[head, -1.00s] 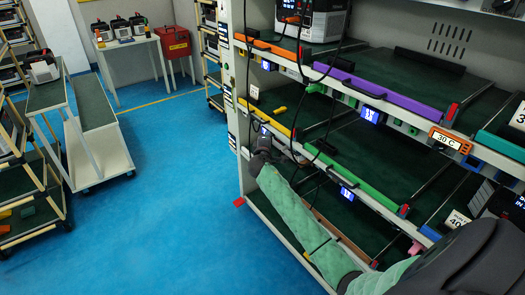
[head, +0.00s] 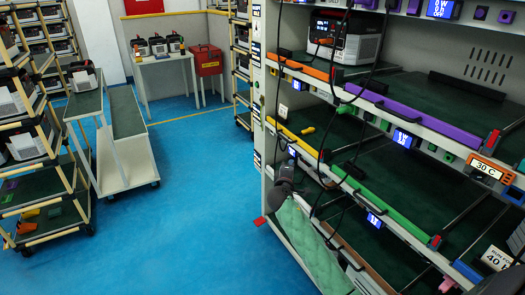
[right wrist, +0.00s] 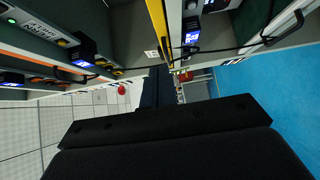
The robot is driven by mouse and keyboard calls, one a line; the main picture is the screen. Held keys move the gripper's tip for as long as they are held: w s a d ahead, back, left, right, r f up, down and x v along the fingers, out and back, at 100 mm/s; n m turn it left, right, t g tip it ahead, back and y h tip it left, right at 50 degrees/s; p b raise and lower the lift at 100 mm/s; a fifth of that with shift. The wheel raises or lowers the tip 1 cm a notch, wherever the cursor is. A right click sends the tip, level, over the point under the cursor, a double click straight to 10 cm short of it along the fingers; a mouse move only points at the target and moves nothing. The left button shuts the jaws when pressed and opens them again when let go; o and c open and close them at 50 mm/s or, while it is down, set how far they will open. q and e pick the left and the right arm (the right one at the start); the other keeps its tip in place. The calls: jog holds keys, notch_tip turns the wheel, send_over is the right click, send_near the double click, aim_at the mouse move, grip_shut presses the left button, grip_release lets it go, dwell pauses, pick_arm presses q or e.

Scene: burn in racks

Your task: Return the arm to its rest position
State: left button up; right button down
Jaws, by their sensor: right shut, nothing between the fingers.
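My right arm, in a pale green sleeve, comes up from the bottom of the head view in front of the rack's lower shelves. It ends in my dark right gripper (head: 291,154), near the rack's left front post. The gripper's jaws are small in this view. In the right wrist view the closed dark fingers (right wrist: 158,88) point away from the camera with nothing held between them. Rack edges and cables show around them. My left gripper is in neither view.
The burn-in rack (head: 258,120) fills the right side, with hanging black cables and coloured shelf strips, close to the arm. A white-framed cart (head: 128,165) stands left. A table (head: 170,62) with devices and a red box (head: 206,62) are behind. Blue floor (head: 195,210) between is clear.

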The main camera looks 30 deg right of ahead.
jog(key=s+a+f+m+g+y, duration=0.4)
jog(key=s+a+f+y, duration=0.15)
jog(key=s+a, duration=0.55)
jog(key=s+a+f+m+g+y, duration=0.4)
jog(key=s+a+f, duration=0.3)
jog(key=s+a, duration=0.45)
jog(key=s+a+f+g+y, duration=0.1)
jog(key=s+a+f, duration=0.3)
jog(key=s, duration=0.4)
jog(key=s+a+f+g+y, duration=0.1)
jog(key=s+a+f, duration=0.3)
jog(key=s, duration=0.5)
jog(key=s+a+f+g+y, duration=0.1)
jog(key=s+a+f, duration=0.3)
jog(key=s, duration=0.4)
jog(key=shift+s+a+n+g+y, duration=0.3)
jog(key=shift+a+g+y, duration=0.1)
jog(key=shift+a+y, duration=0.1)
